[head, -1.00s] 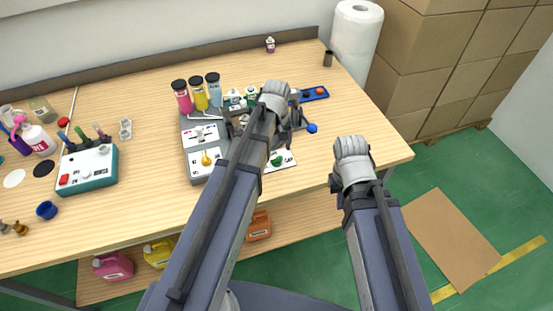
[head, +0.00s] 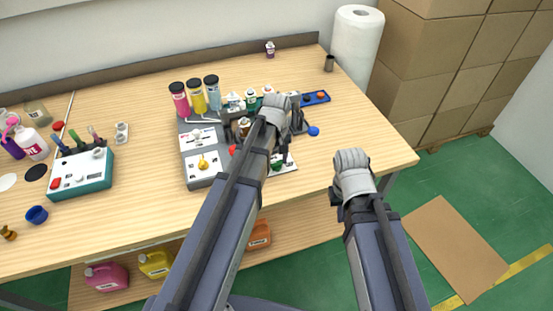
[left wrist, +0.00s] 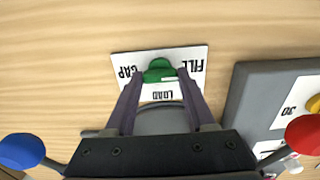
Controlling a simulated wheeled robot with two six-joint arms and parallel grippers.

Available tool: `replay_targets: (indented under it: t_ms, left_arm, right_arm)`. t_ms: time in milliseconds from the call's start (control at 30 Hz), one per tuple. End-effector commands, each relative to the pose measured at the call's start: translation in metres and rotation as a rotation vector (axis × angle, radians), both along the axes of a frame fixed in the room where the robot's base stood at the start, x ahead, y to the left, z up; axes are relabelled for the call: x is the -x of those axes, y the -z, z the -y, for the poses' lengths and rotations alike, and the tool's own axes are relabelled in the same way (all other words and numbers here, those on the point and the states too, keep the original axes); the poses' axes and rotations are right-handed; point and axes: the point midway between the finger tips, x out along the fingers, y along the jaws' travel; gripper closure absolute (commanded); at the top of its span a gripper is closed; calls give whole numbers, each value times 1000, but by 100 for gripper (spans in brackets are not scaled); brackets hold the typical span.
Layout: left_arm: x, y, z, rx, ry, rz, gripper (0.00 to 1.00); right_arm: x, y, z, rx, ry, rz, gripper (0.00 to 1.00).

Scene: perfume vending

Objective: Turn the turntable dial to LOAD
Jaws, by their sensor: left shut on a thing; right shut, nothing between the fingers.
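The green turntable dial (left wrist: 158,72) sits on a white card (left wrist: 200,55) marked FILL, CAP and LOAD. In the left wrist view FILL is to the right, CAP to the left and LOAD on the near side. The dial's pale mark points right, toward FILL. My left gripper (left wrist: 160,88) is shut on the dial, one finger on each side. In the head view the dial (head: 277,166) shows partly beside my left forearm. My right gripper (head: 337,196) hangs in front of the table's front edge, shut and empty, largely hidden by its wrist.
A grey station (head: 200,181) with a yellow knob (head: 203,163) stands left of the card. Pink, yellow and blue bottles stand behind it. A red ball (left wrist: 305,135) and a blue ball (left wrist: 22,151) flank my left gripper. A teal box (head: 80,185) stands further left.

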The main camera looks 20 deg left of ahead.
Motion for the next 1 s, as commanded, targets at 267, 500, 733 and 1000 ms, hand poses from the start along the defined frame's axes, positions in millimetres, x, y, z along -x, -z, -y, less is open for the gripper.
replay_targets:
  t_ms: [267,500,733,1000]
  left_arm:
    - [0,0,0,0,0,0,81]
    - [0,0,0,0,1,0,100]
    - [0,0,0,0,45,0,100]
    - [0,0,0,0,229,0,100]
  right_arm:
    - [0,0,0,0,0,0,100]
    - [0,0,0,0,0,0,100]
    - [0,0,0,0,0,0,100]
    - [0,0,0,0,0,0,100]
